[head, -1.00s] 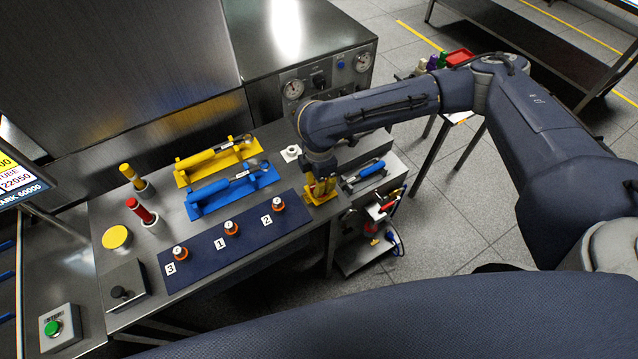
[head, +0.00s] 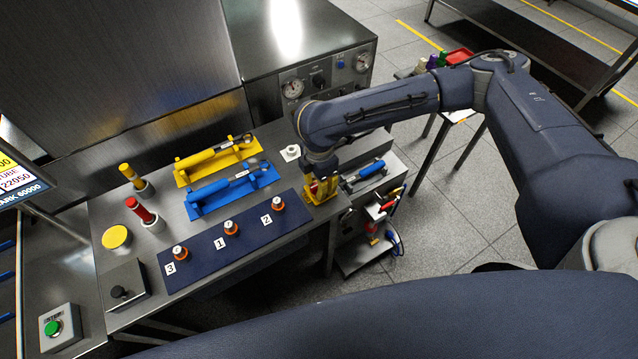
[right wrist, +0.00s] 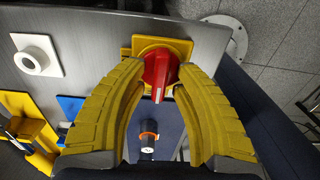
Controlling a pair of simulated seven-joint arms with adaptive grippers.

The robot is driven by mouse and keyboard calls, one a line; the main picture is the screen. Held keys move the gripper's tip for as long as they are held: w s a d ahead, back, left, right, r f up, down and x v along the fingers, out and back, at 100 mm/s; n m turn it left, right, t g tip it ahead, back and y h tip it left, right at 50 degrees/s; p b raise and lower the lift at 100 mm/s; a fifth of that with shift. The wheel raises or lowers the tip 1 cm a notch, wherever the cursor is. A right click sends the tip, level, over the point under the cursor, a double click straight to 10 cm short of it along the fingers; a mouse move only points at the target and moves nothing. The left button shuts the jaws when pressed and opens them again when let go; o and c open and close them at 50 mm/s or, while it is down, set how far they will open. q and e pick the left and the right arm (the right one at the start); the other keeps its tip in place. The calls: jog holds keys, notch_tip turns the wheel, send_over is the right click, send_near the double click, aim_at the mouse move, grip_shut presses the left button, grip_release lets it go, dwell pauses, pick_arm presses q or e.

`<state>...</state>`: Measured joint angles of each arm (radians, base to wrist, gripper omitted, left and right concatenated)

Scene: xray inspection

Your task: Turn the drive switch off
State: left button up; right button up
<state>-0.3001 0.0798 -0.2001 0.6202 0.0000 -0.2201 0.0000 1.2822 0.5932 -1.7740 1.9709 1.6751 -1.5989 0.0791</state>
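The drive switch looks to be the red rotary knob (right wrist: 160,72) on a yellow square plate (right wrist: 128,52), at the right end of the steel bench. Its raised handle points toward the bottom of the right wrist view. My right gripper (right wrist: 162,88) has its yellow fingers spread, with one tip on each side of the knob. The tips are very close to it; contact cannot be made out. In the head view the right gripper (head: 322,190) is at the bench's right end and mostly covers the switch. My left gripper is not in view.
A white round fitting (head: 290,153) stands just left of the right gripper. Yellow (head: 215,160) and blue (head: 232,190) hand tools lie further left. A dark blue mat (head: 200,258) holds three numbered orange-ringed pieces.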

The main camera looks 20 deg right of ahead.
jog(key=shift+o, duration=0.5)
jog(key=shift+r, duration=0.1)
jog(key=shift+r, duration=0.25)
notch_tip(320, 180, up, 11)
jog(key=shift+r, duration=0.15)
dwell(0.3)
